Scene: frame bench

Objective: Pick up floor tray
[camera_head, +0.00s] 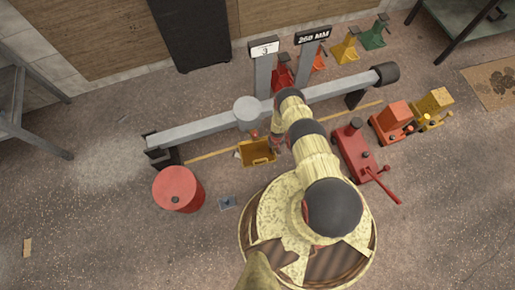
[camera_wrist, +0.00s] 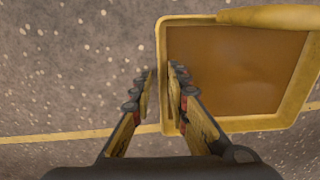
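The floor tray (camera_head: 257,161) is a shallow yellow tray with a brown inside, near the middle of the head view. It fills the upper right of the wrist view (camera_wrist: 240,124). My gripper (camera_wrist: 162,80) is at the tray's left wall in the wrist view, one finger outside the wall and one inside. In the head view my arm comes down just right of the tray and partly hides the gripper. I cannot tell whether the tray touches the floor.
A long grey beam (camera_head: 205,129) runs behind the tray. A red drum (camera_head: 178,190) stands at left and a small blue-grey item (camera_head: 228,202) lies in front. A red floor jack (camera_head: 357,152) and an orange machine (camera_head: 392,122) stand at right.

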